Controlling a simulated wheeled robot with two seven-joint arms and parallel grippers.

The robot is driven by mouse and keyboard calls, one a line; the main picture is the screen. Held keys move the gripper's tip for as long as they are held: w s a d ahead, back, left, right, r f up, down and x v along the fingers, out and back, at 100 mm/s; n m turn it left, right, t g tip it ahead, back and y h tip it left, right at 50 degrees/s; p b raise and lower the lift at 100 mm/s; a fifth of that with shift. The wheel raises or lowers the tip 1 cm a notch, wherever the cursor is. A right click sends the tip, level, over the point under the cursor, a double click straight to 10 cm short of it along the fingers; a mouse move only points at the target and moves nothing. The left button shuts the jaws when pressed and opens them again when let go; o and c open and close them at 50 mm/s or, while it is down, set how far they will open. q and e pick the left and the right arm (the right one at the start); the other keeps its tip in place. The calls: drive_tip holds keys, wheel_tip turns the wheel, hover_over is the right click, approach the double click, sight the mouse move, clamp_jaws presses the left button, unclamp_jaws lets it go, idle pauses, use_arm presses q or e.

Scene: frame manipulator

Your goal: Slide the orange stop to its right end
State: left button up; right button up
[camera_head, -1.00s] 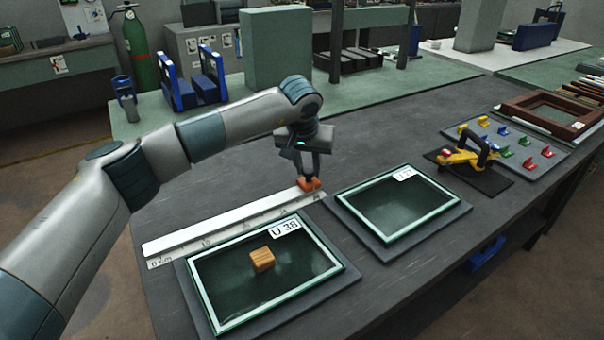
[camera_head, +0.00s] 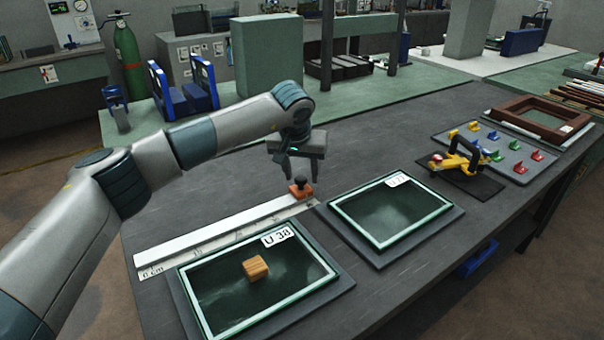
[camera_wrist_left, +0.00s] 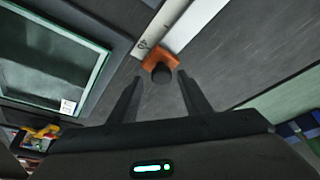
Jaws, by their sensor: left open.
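The orange stop (camera_head: 301,190), with a black knob on top, sits at the right end of the white rail (camera_head: 220,229) that lies along a printed scale on the dark table. In the left wrist view the orange stop (camera_wrist_left: 161,62) is just beyond the fingertips, and its dark knob faces the gap between them. My left gripper (camera_head: 297,181) is open and empty, raised above the stop and apart from it. Its two spread fingers also show in the left wrist view (camera_wrist_left: 160,78). My right gripper is in neither view.
A framed tray marked U 38 (camera_head: 197,290) holds a wooden block (camera_head: 255,267) in front of the rail. A second framed tray (camera_head: 434,244) lies right of the stop. A yellow clamp (camera_head: 452,162) and a board of coloured clips (camera_head: 520,171) are farther right.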

use_arm(q)
drive_tip(key=b+v, duration=0.2)
drive_tip(key=v, duration=1.5)
drive_tip(key=shift+w, duration=0.15)
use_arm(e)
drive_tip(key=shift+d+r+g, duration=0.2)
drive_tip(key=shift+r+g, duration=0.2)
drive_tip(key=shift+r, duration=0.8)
use_arm(q)
drive_tip(key=shift+d, duration=0.1)
